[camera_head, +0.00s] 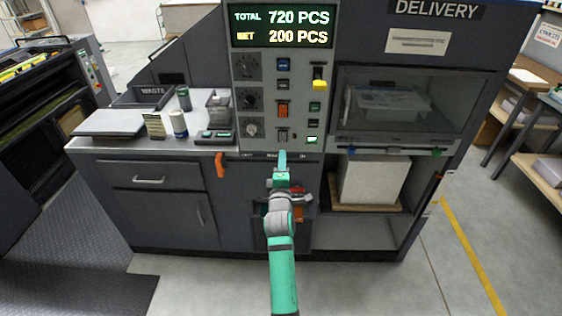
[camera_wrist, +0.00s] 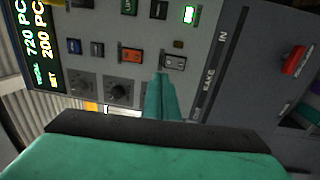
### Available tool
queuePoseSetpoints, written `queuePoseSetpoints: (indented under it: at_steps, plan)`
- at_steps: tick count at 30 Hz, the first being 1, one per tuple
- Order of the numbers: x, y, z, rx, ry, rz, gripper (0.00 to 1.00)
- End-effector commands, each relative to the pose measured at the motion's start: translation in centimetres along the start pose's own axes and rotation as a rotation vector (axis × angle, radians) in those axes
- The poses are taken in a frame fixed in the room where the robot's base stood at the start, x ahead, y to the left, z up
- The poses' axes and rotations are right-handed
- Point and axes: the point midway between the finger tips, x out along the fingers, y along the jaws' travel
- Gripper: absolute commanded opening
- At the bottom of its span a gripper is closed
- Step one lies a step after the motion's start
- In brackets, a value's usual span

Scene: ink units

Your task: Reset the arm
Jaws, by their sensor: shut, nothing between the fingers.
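My gripper (camera_head: 282,158) is green and shut, with nothing in it. It is raised in front of the lower part of the control panel (camera_head: 297,100) on a dark machine. In the wrist view, the fingers of my gripper (camera_wrist: 160,80) point at the panel just beside a rocker switch (camera_wrist: 174,62). I cannot tell whether the tips touch the panel. My green and grey arm reaches up from the bottom of the head view.
The display (camera_head: 283,25) reads TOTAL 720 PCS and 200 PCS. An orange switch (camera_wrist: 131,54) and knobs (camera_wrist: 119,92) are near the fingers. The counter (camera_head: 110,144) on the left holds a waste tray (camera_head: 140,97) and small containers. Floor is free in front.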

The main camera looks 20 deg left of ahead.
Motion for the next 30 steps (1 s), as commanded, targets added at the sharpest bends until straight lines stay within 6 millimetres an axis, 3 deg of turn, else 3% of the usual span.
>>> queuePoseSetpoints:
  at_steps: [6, 22, 26, 30]
  plan:
    - [-1.1, 0.3, 0.0, -0.001, 0.000, 0.000, 0.00]
    - [-1.5, -0.2, -0.7, 0.014, 0.008, -0.003, 0.00]
    - [-3.8, -2.6, 0.0, 0.082, -0.003, -0.018, 0.00]
    - [-8.4, -6.4, 0.6, 0.217, -0.020, -0.040, 0.00]
